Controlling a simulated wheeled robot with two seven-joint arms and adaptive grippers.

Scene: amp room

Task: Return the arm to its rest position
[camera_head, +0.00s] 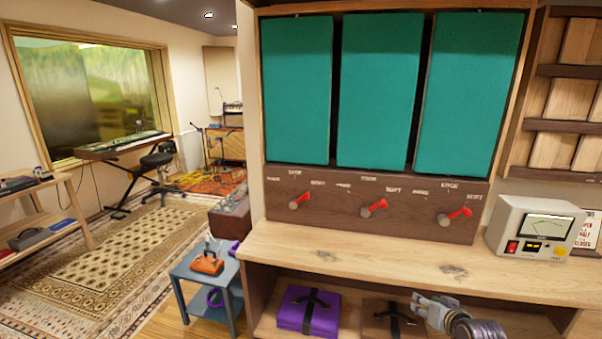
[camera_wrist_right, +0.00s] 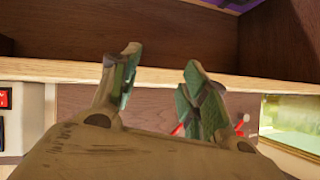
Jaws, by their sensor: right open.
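My right gripper (camera_head: 422,306) is low at the bottom right of the head view, in front of the lower shelf space under the wooden counter (camera_head: 400,263). Its arm comes in from the bottom edge. In the right wrist view the gripper (camera_wrist_right: 158,78) has its two fingers spread apart, with nothing between them. A wooden board edge (camera_wrist_right: 60,72) crosses behind the fingers there. My left gripper is not in view.
Three red levers (camera_head: 374,207) sit on a brown panel below teal panels (camera_head: 380,90). A meter box (camera_head: 532,228) stands at the counter's right. A blue side table (camera_head: 203,273) stands left.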

